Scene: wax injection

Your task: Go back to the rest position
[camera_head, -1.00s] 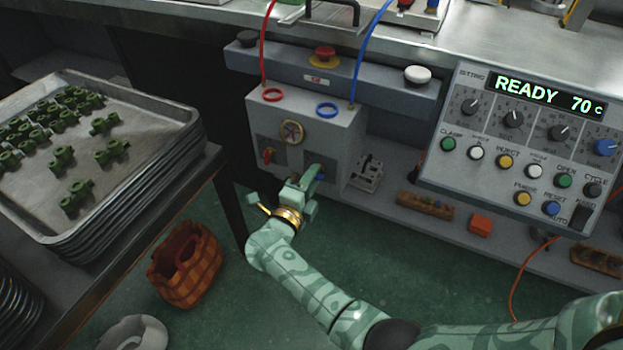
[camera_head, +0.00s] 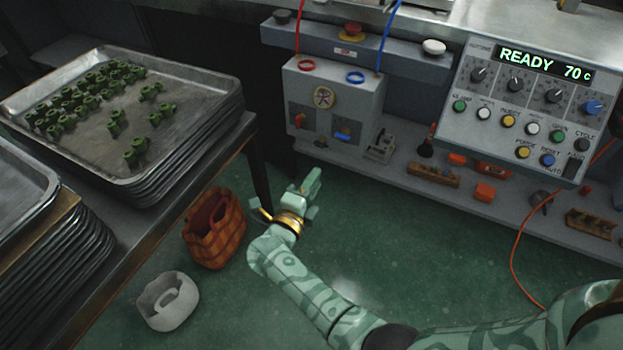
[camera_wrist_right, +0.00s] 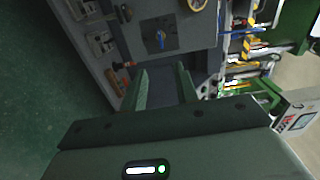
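My right arm, patterned in pale green, reaches in from the lower right of the head view. Its gripper (camera_head: 308,188) hangs over the green floor, in front of and below the grey machine box (camera_head: 335,100). In the right wrist view the two dark green fingers of the gripper (camera_wrist_right: 163,88) stand apart, with nothing between them. A blue-handled part of the machine shows beyond them. My left gripper is in none of the views.
Stacked metal trays (camera_head: 190,130) with several green parts stand on a dark table at left. A woven basket (camera_head: 214,228) and a pale bucket (camera_head: 167,301) stand on the floor. The control panel (camera_head: 515,105) and low shelf (camera_head: 400,190) are at right. Open floor lies between.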

